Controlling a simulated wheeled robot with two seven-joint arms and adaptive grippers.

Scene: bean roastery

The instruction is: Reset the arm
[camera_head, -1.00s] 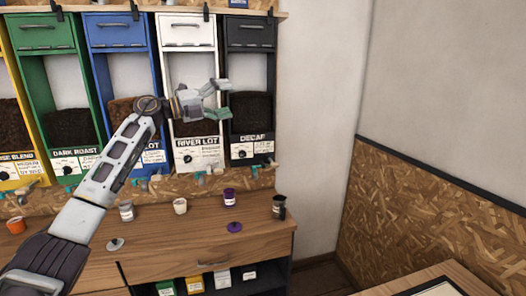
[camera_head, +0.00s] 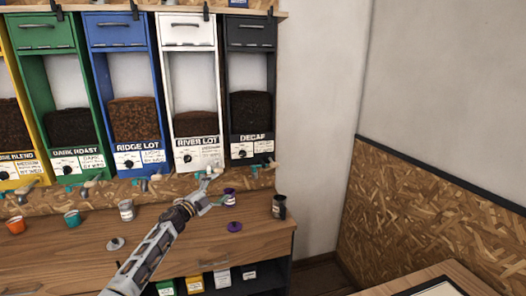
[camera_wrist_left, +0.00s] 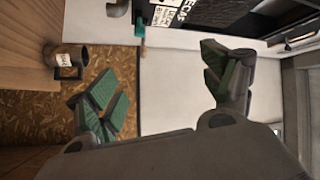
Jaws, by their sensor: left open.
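My left arm comes up from the bottom of the head view and hides part of the counter. My right gripper is in neither view.
The wooden counter (camera_head: 190,255) carries an orange cup (camera_head: 15,225), a teal cup (camera_head: 72,218), a metal cup (camera_head: 126,210), a purple lid (camera_head: 235,227) and a dark mug (camera_head: 279,206). Bean dispensers, including the decaf one (camera_head: 250,85), line the wall. A table corner (camera_head: 455,270) is lower right.

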